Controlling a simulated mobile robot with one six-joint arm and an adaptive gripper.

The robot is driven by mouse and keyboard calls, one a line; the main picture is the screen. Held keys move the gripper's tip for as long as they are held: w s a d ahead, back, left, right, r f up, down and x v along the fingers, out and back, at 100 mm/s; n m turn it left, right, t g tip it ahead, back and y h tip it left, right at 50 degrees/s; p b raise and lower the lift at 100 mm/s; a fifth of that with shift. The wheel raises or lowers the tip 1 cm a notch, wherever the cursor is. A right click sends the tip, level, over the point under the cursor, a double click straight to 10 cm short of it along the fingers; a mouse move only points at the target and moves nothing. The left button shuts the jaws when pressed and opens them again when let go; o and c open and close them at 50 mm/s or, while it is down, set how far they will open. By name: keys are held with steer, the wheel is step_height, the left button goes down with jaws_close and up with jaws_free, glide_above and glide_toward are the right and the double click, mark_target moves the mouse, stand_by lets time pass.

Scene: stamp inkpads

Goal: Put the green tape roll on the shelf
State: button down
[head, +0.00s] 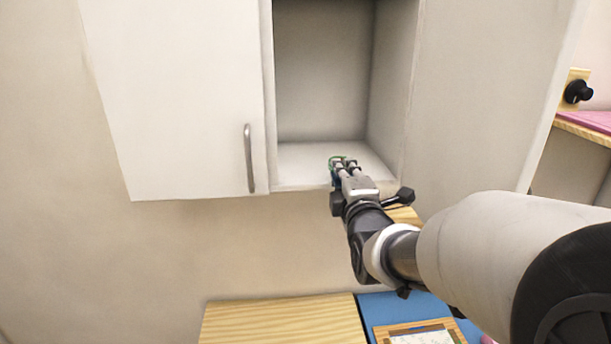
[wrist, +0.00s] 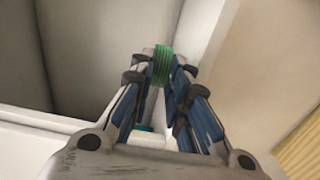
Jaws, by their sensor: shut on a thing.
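The green tape roll (wrist: 163,66) is between the fingertips of my gripper (wrist: 160,75) in the wrist view. In the head view the green roll (head: 338,161) shows as a small green shape at the tip of my gripper (head: 344,164). My gripper is shut on it at the front opening of the white shelf (head: 310,158), an open cabinet compartment. I cannot tell whether the roll touches the shelf floor.
A closed white cabinet door (head: 180,100) with a metal handle (head: 249,158) is left of the opening. A white side panel (head: 480,100) stands to the right. The visible shelf floor is clear. Below are a wooden surface (head: 280,322) and a blue surface (head: 378,306).

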step_height(320, 180, down, 3)
stand_by(0.3)
steer(key=shift+w+f+b, duration=0.1)
steer(key=shift+f+b, duration=0.15)
steer(key=shift+b, duration=0.15)
steer(key=c, duration=1.5)
jaws_free()
steer(key=shift+r, duration=0.1)
steer(key=shift+c, duration=0.2)
steer(key=shift+r, duration=0.1)
